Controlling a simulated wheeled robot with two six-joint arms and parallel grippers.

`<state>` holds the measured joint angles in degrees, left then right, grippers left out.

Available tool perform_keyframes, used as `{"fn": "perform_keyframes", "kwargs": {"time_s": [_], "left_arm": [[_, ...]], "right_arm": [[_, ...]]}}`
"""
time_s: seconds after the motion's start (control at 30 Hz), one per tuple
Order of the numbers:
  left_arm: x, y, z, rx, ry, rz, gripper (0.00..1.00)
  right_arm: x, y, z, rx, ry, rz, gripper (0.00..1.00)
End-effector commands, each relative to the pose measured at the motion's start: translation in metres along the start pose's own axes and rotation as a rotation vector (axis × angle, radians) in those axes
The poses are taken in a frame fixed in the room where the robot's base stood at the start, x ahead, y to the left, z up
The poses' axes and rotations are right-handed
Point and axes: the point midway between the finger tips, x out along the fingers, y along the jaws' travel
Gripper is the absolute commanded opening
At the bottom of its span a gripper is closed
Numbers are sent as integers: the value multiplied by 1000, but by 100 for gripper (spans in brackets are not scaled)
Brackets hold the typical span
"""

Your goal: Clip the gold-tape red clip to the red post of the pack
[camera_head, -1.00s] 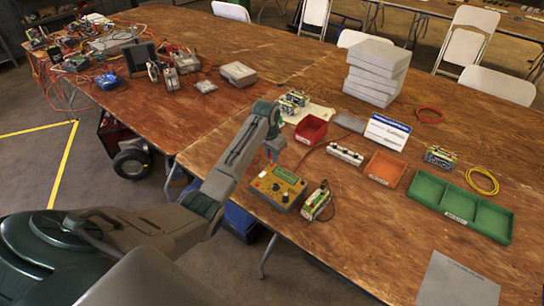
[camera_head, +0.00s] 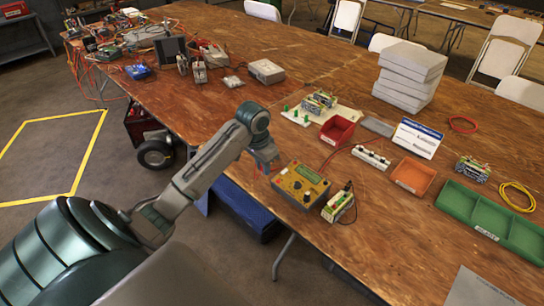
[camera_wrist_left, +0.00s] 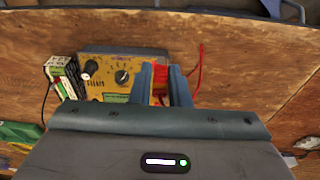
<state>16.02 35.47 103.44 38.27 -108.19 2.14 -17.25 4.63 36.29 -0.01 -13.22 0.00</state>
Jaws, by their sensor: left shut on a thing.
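My left gripper (camera_head: 264,168) is shut on a small red clip, just left of the yellow charger (camera_head: 302,184) in the head view. In the left wrist view, the two fingers (camera_wrist_left: 161,85) have the red clip (camera_wrist_left: 160,67) between them. A red cable (camera_wrist_left: 199,66) runs beside the fingers. Gold tape on the clip cannot be made out. The charger also shows in the left wrist view (camera_wrist_left: 109,70). A pack (camera_head: 336,206) stands right of the charger, and it also shows in the left wrist view (camera_wrist_left: 62,78). Its red post is too small to tell. My right gripper is not in view.
A white strip (camera_head: 371,157), a red bin (camera_head: 337,130), an orange bin (camera_head: 412,175) and a green tray (camera_head: 458,203) are on the table (camera_head: 390,250). Another pack (camera_head: 472,169) stands near the green tray. The table's front edge is close to the charger.

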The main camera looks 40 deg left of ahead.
Motion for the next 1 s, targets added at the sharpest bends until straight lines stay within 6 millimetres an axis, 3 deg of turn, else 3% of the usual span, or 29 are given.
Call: {"fn": "perform_keyframes", "kwargs": {"time_s": [0.47,0.73,1.0], "left_arm": [[-3,0,4,1,0,1,3],[-22,1,0,-1,0,3,3],[-15,42,-22,0,2,9,3]], "right_arm": [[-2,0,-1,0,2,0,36],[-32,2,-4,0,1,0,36],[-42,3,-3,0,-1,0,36]]}}
